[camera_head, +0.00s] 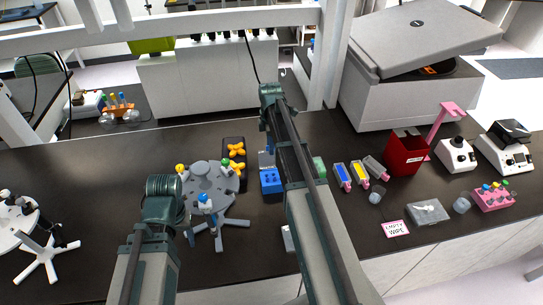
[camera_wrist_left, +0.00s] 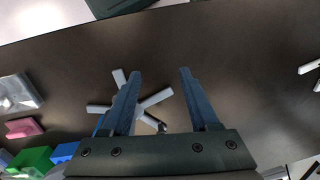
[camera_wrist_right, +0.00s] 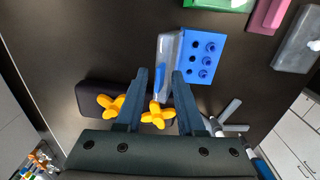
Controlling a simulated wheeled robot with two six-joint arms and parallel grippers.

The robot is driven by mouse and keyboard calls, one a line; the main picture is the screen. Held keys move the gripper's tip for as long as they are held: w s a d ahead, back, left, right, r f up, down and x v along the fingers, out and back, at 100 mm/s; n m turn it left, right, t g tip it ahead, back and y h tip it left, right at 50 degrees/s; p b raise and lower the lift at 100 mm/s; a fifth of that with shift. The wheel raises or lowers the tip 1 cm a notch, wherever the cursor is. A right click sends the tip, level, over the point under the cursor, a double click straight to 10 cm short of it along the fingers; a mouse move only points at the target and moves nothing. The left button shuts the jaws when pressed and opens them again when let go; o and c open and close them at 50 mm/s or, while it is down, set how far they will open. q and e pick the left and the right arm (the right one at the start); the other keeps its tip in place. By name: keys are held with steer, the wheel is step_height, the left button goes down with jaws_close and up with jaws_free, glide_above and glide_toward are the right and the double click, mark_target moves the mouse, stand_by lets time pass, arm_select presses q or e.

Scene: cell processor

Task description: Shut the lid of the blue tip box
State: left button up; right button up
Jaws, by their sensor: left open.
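The blue tip box (camera_head: 271,181) stands on the dark bench in the head view, partly beside my right arm. Its clear grey lid (camera_head: 266,160) is open at its far side. In the right wrist view the box (camera_wrist_right: 204,57) shows its holes uncovered, with the lid (camera_wrist_right: 168,62) swung out to its left. My right gripper (camera_wrist_right: 159,74) is open and empty, its fingertips pointing toward the lid's end from below in that view. My left gripper (camera_wrist_left: 158,70) is open and empty over the bench. Both sets of fingers are hidden in the head view.
A grey rotor stand (camera_head: 209,178) with coloured tubes is left of the box. A dark tray with yellow pieces (camera_head: 236,149) lies next to it. A green box (camera_head: 319,168) and coloured cartridges (camera_head: 358,170) are to the right.

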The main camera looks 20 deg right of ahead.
steer(key=shift+f, duration=0.5)
arm_select(q)
steer(key=shift+f, duration=0.5)
arm_select(e)
steer(key=shift+r, duration=0.1)
steer(key=shift+s+a+f, duration=0.1)
steer(key=shift+s+a, duration=0.2)
steer(key=shift+s, duration=0.85)
steer(key=shift+s+a+f, duration=0.1)
steer(key=shift+s+a, duration=0.25)
steer(key=shift+s, duration=0.85)
steer(key=shift+s+a, duration=0.3)
steer(key=shift+s, duration=0.85)
arm_select(q)
steer(key=shift+f, duration=0.1)
arm_select(e)
steer(key=shift+r, duration=0.15)
